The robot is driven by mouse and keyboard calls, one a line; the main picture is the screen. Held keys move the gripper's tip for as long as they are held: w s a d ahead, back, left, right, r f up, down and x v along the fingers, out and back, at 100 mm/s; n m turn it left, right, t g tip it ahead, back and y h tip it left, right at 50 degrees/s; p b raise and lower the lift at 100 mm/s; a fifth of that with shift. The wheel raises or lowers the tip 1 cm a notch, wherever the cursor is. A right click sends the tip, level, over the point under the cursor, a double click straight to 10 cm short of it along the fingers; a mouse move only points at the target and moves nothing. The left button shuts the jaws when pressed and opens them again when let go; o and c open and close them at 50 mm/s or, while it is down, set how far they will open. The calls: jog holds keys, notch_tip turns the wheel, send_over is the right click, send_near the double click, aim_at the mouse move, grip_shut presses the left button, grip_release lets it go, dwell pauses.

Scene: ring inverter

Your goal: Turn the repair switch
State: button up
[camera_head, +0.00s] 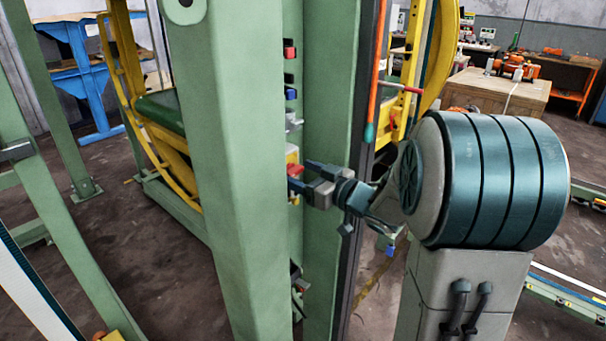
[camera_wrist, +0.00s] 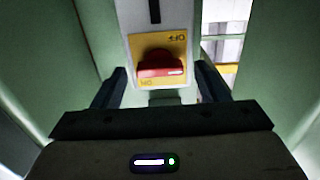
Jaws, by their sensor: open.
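The repair switch (camera_wrist: 160,66) is a red rotary knob on a yellow plate (camera_wrist: 178,42). The plate is marked OFF near its top and ON near its lower left, with the letters upside down. The knob's grip lies roughly level across the plate in the wrist view. My gripper (camera_wrist: 158,80) is open, with one dark finger on each side of the knob. I cannot tell whether a finger touches it. In the head view my gripper (camera_head: 290,178) reaches into the gap between green columns, close to the red switch (camera_head: 294,170), which is partly hidden.
A green column (camera_head: 225,170) stands in front of the switch, and another green column (camera_head: 335,150) stands beside it. Red and blue buttons (camera_head: 290,73) sit above the switch. A yellow ring frame (camera_head: 125,90) is behind, left. An orange rod (camera_head: 376,70) hangs close to my arm.

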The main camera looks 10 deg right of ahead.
jog(key=c, duration=1)
